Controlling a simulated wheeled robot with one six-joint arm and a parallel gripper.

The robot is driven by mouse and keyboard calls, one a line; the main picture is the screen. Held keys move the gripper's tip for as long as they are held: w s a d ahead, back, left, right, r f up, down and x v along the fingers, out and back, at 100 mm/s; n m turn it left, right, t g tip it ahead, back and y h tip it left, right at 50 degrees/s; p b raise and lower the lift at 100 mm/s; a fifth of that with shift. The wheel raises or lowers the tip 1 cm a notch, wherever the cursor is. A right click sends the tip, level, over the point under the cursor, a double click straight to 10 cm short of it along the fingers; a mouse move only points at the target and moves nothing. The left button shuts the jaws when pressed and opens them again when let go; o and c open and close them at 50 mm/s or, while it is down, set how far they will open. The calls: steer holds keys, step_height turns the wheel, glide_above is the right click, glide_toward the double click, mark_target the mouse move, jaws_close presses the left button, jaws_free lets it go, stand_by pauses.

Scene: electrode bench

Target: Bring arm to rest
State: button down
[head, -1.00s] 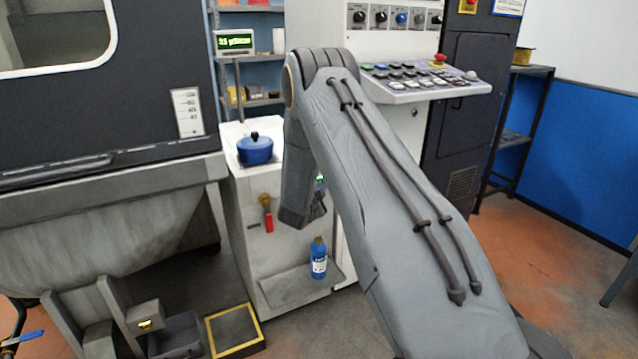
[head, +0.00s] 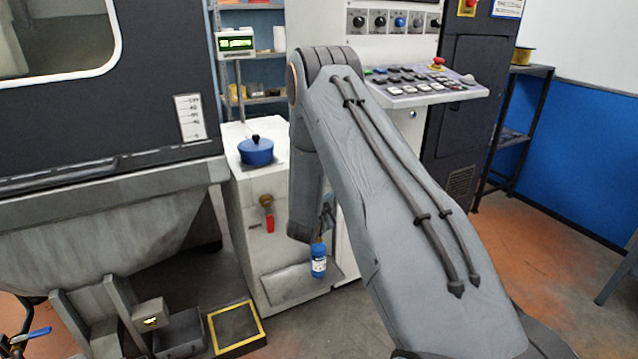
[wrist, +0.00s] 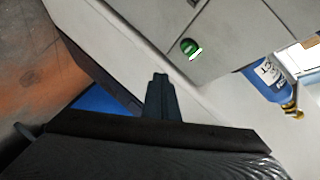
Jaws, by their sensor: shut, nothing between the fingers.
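My grey arm rises from the lower right of the head view, bends at a high elbow, and its forearm hangs down in front of the white cabinet. My gripper (wrist: 160,85) shows in the wrist view as dark fingers together, with nothing between them. In the head view it is mostly hidden behind the forearm, just above the blue bottle (head: 318,262). The bottle also shows at the right of the wrist view (wrist: 266,78), apart from the fingers.
The bottle stands on a low shelf of the white cabinet (head: 245,205). A blue pot (head: 256,151) sits on top, and a red-handled tap (head: 269,215) is on the front. A control panel (head: 425,92) is behind my elbow. A yellow-edged box (head: 235,328) lies on the floor.

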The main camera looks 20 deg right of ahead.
stand_by(0.4)
steer(key=s+a+r+n+g+y+p, duration=0.1)
steer(key=s+a+r+n+g+y, duration=0.1)
steer(key=s+a+r+n+y, duration=0.45)
steer(key=s+a+r+n+g+y+p, duration=0.1)
steer(key=s+a+r+n+y+p, duration=0.15)
steer(key=a, duration=0.75)
steer(key=s+a+r+n+g, duration=0.2)
steer(key=s+r+n, duration=0.1)
steer(key=s, duration=0.8)
steer(key=s+a+r+n+g+y+p, duration=0.1)
steer(key=s+a+r+n+g, duration=0.1)
steer(key=s, duration=0.9)
steer(key=s+a+r+n+g+p, duration=0.1)
steer(key=s+r+n+g, duration=0.3)
steer(key=s, duration=0.7)
steer(key=shift+s+a+n, duration=0.2)
steer(key=shift+a+n, duration=0.45)
steer(key=shift+n, duration=0.35)
steer(key=shift+r, duration=0.1)
